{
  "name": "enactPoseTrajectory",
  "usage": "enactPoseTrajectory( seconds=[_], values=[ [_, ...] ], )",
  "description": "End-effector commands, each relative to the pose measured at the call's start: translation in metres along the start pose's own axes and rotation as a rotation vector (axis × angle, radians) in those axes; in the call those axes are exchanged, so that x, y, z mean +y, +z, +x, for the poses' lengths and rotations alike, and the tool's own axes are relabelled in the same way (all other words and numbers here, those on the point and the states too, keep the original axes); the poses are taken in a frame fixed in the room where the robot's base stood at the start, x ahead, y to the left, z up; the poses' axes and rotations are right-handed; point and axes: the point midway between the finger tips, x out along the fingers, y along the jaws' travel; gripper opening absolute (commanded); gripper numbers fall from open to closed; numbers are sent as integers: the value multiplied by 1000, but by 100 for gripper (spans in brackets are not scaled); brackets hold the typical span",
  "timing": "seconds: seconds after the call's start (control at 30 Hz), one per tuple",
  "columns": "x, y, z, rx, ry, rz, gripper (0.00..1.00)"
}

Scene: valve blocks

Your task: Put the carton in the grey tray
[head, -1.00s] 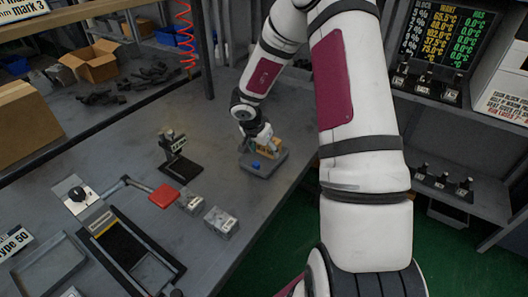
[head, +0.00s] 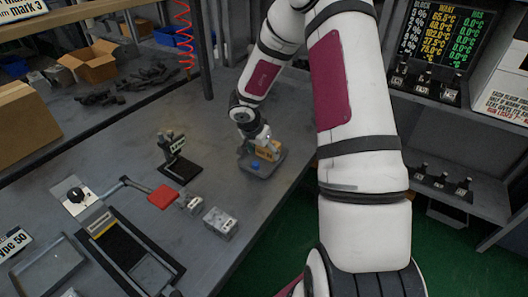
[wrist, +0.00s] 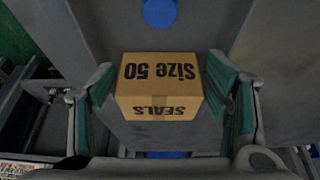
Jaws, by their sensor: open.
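The carton (head: 267,151) is a small tan box. In the wrist view the carton (wrist: 160,85) reads "Size 50" and "SEALS", upside down. In the wrist view my gripper (wrist: 160,100) is open, with a green-padded finger on each side of the carton.
A black stand (head: 176,155) with a label is left of the tray. Grey metal blocks (head: 220,222) and a red-handled lever device (head: 163,196) are nearer. Another shallow grey tray-like holder (head: 48,270) lies at lower left. The bench between is mostly clear.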

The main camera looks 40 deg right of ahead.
Motion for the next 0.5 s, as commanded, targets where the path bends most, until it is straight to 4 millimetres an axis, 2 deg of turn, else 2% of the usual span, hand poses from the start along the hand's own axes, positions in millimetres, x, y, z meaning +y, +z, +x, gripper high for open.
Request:
enactPoseTrajectory(
  seconds=[0.3, 0.5],
  values=[
    [1, -1, -65, 2, -3, 1, 70],
    [0, -1, -98, 2, -2, 0, 70]
  ],
)
